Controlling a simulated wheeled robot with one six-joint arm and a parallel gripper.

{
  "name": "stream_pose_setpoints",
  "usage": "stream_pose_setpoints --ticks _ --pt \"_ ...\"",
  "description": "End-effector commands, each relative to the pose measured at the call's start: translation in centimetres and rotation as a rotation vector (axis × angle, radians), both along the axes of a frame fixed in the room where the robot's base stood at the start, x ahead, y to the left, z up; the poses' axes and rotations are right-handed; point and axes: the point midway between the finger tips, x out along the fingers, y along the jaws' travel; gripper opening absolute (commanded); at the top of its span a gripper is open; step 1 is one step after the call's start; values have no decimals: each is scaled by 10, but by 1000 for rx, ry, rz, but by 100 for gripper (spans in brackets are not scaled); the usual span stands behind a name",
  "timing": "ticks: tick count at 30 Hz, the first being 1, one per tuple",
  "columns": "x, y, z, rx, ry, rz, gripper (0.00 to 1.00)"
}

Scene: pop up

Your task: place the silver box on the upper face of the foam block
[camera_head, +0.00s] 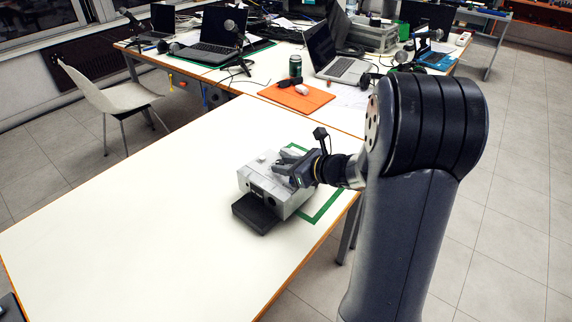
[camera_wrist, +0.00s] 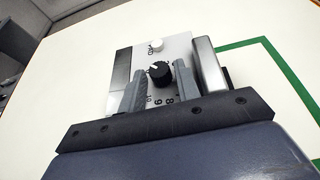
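The silver box (camera_head: 262,183) stands on the white table near its right edge, and a black knob shows on its panel in the wrist view (camera_wrist: 181,46). A low dark block (camera_head: 255,213), which I take for the foam block, lies against its near side in the head view. A dark face at the left in the wrist view (camera_wrist: 122,66) may be this block; I cannot tell. My gripper (camera_head: 290,172) is at the upper right part of the box. In the wrist view its two fingers (camera_wrist: 160,82) are apart, with the knob showing between them. Contact with the box is unclear.
A green tape outline (camera_head: 325,208) marks the table right of the box. A rounded metallic piece (camera_wrist: 208,64) is close beside the right finger. An orange mat (camera_head: 296,97) and laptops are on the table behind. The table's left and front are clear.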

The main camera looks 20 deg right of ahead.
Motion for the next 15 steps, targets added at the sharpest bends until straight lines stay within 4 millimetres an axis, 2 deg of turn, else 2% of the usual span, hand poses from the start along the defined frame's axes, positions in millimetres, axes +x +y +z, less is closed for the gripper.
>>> stream_pose_setpoints --ticks 4,15 --pt "0 0 0 0 0 0 43" --pt "-4 -4 6 0 -1 -2 43"
